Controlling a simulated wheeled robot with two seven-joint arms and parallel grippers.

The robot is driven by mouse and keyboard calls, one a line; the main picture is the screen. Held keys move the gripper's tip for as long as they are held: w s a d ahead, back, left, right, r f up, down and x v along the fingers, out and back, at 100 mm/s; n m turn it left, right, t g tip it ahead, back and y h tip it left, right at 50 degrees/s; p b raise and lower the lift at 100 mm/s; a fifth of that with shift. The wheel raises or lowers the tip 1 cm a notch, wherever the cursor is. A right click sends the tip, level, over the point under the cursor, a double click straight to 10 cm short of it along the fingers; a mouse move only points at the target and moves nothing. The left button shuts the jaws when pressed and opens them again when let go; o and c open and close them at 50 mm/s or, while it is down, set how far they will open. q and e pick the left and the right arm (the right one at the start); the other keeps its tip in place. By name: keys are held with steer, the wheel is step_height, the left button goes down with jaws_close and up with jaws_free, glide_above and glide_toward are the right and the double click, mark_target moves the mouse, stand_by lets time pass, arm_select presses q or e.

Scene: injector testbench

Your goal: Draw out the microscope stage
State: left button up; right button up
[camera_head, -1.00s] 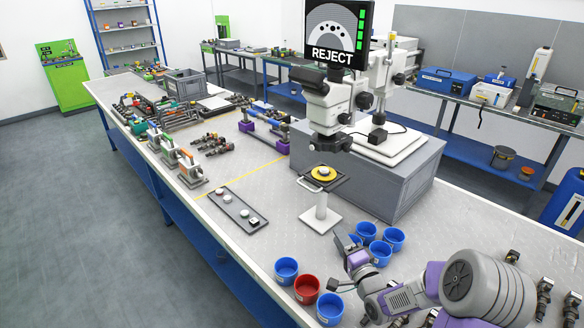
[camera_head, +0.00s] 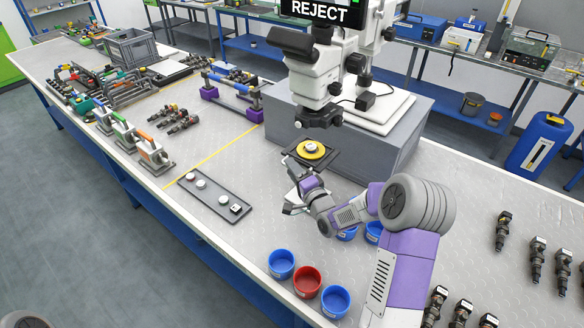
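The microscope stage is a black square plate (camera_head: 327,163) under the microscope (camera_head: 318,75), with a yellow disc (camera_head: 311,150) holding a small pale part on top. My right gripper (camera_head: 297,194) is at the stage's near side, just below its front edge. The stage's handle and most of its white stand are hidden behind my gripper and wrist. The fingers are small and partly covered, so I cannot tell whether they are open, shut, or touching the handle. My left gripper is not in view.
Blue cups (camera_head: 281,264) and a red cup (camera_head: 307,281) stand near the front edge, with more blue cups behind my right forearm. A dark tray (camera_head: 214,194) with small parts lies left of the stage. A screen (camera_head: 322,12) reads REJECT.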

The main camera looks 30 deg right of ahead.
steer(key=shift+w, duration=0.3)
jaws_close()
